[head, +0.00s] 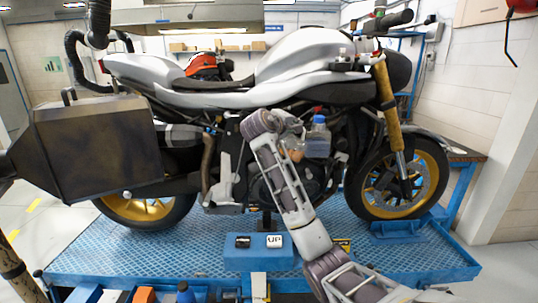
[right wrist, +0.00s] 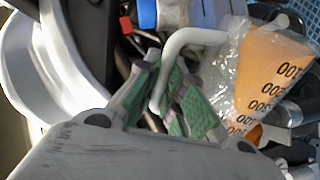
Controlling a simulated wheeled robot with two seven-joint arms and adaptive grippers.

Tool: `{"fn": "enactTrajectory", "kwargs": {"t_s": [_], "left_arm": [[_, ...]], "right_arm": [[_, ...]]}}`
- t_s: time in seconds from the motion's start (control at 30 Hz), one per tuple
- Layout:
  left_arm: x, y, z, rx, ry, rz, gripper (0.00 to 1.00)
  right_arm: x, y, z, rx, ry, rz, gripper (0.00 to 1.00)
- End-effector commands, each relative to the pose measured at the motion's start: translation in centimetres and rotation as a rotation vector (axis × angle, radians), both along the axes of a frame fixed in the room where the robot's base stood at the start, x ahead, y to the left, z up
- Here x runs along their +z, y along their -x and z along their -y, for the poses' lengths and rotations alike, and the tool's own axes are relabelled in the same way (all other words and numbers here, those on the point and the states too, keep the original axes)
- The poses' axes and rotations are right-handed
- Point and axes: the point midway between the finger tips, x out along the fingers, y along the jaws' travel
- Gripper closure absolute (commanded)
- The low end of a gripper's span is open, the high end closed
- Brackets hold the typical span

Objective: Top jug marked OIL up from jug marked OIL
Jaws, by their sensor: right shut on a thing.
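My right gripper (right wrist: 160,98) is shut on the pale curved handle of a clear jug (right wrist: 262,75). The handle lies between its green finger pads. The jug holds orange liquid and has black numbers on its wall; it looks strongly tilted in the right wrist view. In the head view my right arm reaches up in front of the motorcycle's engine, and its wrist largely hides the fingers. A small orange patch shows beside the wrist. A clear bluish container (head: 318,145) with a blue cap is just right of it. I cannot read OIL on either. My left gripper is out of view.
A silver motorcycle (head: 215,84) with gold wheels stands on a blue lift platform (head: 130,248). A blue control box (head: 258,256) marked UP sits at the platform's front. Engine parts crowd my right gripper.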

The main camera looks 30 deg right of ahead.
Motion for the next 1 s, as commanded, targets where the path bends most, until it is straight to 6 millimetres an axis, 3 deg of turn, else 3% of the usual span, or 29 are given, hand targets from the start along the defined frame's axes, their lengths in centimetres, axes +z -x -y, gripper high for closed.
{"fn": "enactTrajectory", "kwargs": {"t_s": [1.0], "left_arm": [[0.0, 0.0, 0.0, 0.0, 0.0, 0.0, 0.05]], "right_arm": [[0.3, -0.3, -0.12, 0.0, 0.011, -0.024, 1.0]]}}
